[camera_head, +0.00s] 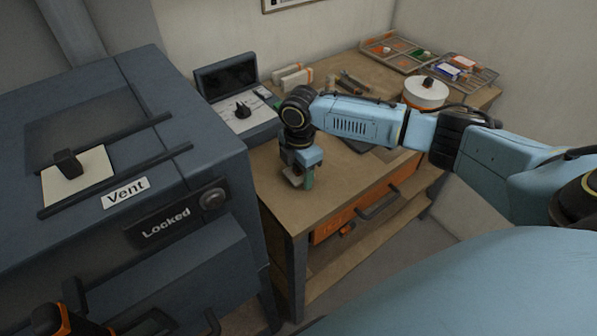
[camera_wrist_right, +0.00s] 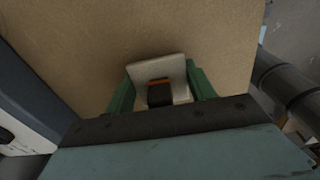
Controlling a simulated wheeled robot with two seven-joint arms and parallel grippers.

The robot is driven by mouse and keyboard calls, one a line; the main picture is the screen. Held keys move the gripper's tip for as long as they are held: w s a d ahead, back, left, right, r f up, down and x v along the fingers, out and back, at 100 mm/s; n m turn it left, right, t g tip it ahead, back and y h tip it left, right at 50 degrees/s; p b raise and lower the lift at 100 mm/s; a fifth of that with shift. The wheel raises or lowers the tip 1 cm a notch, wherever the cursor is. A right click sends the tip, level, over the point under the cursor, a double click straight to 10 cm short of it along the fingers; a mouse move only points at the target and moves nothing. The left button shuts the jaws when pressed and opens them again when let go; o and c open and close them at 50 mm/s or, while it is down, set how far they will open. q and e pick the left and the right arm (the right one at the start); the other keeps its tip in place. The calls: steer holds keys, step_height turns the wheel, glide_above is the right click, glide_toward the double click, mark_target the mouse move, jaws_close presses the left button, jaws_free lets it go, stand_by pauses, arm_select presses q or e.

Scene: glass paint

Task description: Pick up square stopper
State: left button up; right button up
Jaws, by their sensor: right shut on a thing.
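The square stopper (camera_wrist_right: 158,70) is a pale square plate with a dark knob and an orange band, seen in the wrist view between the green fingers. My right gripper (camera_wrist_right: 160,88) is shut on it. In the head view my right gripper (camera_head: 299,180) points down at the near left part of the wooden table (camera_head: 345,185), with a pale bit of the stopper (camera_head: 292,178) showing beside a green finger. I cannot tell whether the stopper touches the tabletop. My left gripper is not in view.
A dark blue kiln marked "Vent" and "Locked" (camera_head: 165,228) stands left, with a pale square plate with a black knob (camera_head: 88,180) on top. A control box (camera_head: 245,120), a white round container (camera_head: 426,94) and trays (camera_head: 398,50) stand farther back on the table.

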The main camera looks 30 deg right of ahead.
steer(key=shift+r, duration=0.1)
step_height(320, 180, up, 9)
steer(key=shift+r+p, duration=0.1)
steer(key=shift+p, duration=0.25)
steer(key=shift+r+p, duration=0.4)
steer(key=shift+r, duration=0.25)
steer(key=shift+r+p, duration=1.2)
steer(key=shift+p, duration=0.9)
